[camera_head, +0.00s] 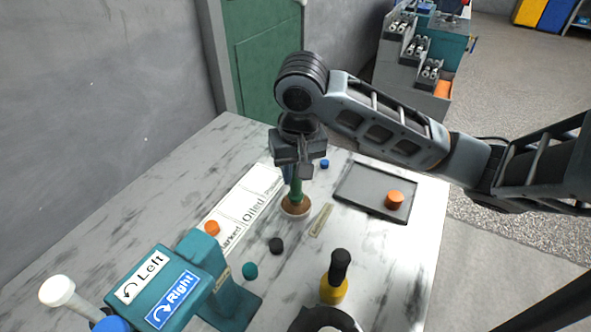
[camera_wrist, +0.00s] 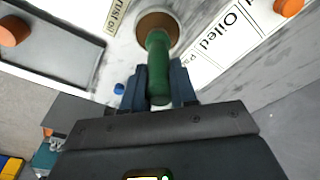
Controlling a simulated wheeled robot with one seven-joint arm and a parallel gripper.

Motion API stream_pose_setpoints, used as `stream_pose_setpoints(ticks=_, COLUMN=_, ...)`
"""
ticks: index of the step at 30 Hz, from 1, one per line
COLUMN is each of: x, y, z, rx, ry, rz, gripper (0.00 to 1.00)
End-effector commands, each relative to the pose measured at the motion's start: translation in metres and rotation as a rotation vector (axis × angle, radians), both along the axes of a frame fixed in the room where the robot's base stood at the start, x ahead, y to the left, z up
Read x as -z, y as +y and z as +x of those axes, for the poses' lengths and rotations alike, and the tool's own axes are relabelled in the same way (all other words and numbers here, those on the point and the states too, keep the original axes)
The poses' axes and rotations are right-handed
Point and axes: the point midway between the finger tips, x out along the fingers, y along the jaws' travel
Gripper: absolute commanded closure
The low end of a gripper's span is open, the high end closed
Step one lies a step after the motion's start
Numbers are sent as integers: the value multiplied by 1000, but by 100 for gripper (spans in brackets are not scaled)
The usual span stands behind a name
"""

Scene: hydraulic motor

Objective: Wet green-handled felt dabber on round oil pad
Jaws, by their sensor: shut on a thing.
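The green-handled felt dabber (camera_head: 296,188) stands about upright under my gripper (camera_head: 297,172), which is shut on its green handle. The handle also shows between the jaws in the wrist view (camera_wrist: 158,65). The dabber's lower end is over the round oil pad (camera_head: 295,208), a brown disc with a pale rim. The pad also shows in the wrist view (camera_wrist: 150,22), partly hidden by the handle. The dabber's tip appears to be at the pad, but I cannot tell whether it touches.
A grey tray (camera_head: 362,198) with an orange cap (camera_head: 394,200) lies to the right. A white label strip (camera_head: 240,212) lies left of the pad. Black (camera_head: 276,245), teal (camera_head: 250,270) and blue (camera_head: 325,163) caps lie around. A yellow, black-topped bottle (camera_head: 335,282) and a teal Left/Right stand (camera_head: 165,285) are in front.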

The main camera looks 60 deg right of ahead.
Motion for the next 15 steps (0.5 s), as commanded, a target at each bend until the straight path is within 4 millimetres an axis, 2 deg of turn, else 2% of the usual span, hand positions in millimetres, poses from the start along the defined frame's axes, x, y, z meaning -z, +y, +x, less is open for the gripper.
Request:
stream_pose_setpoints(ticks=1, x=-8, y=0, z=0, rx=0, ry=-1, rz=0, gripper=100)
stream_pose_setpoints(ticks=15, x=-43, y=0, z=0, rx=0, ry=-2, rz=-1, gripper=100)
